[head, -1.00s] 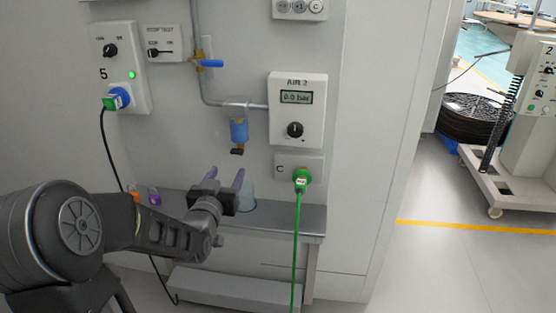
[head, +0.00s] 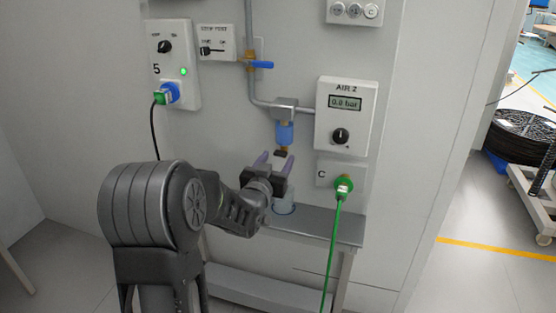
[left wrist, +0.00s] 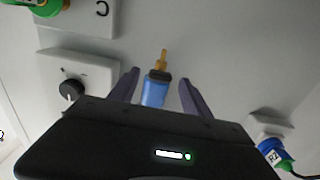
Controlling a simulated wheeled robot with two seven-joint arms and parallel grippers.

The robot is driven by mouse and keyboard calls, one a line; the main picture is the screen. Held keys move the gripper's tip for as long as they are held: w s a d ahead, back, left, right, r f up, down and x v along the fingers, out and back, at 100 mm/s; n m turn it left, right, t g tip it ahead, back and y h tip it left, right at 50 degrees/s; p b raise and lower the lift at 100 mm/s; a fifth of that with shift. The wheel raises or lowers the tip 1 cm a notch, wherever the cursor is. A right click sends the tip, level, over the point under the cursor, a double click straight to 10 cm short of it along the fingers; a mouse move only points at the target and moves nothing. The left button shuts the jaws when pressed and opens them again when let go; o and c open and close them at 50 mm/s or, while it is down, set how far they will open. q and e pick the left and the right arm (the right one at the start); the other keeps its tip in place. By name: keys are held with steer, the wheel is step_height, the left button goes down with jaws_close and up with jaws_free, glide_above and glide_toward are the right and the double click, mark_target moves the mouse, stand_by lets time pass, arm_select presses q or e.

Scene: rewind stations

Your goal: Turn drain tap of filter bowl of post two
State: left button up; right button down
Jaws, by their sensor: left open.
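The filter bowl (head: 285,134) is blue and hangs under a grey head on the pipe, left of the AIR 2 box. Its drain tap (head: 281,153) is a small dark piece with brass at the bowl's bottom. In the left wrist view the bowl (left wrist: 154,93) shows between the fingers, with the dark tap (left wrist: 160,76) and a brass stem beyond it. My left gripper (head: 277,161) is open and empty, its two purple-grey fingers pointing up just below and in front of the tap. I cannot tell whether they touch it. My right gripper is out of view.
The AIR 2 box (head: 346,117) reads 0.0 bar. A blue valve lever (head: 260,65) sits on the pipe above. A green plug (head: 343,186) trails a green cable. A clear cup (head: 284,206) stands on the grey shelf (head: 330,229), partly behind my gripper.

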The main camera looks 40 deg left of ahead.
arm_select(q)
steer(key=shift+w+a, duration=0.25)
steer(key=shift+w, duration=0.4)
jaws_close()
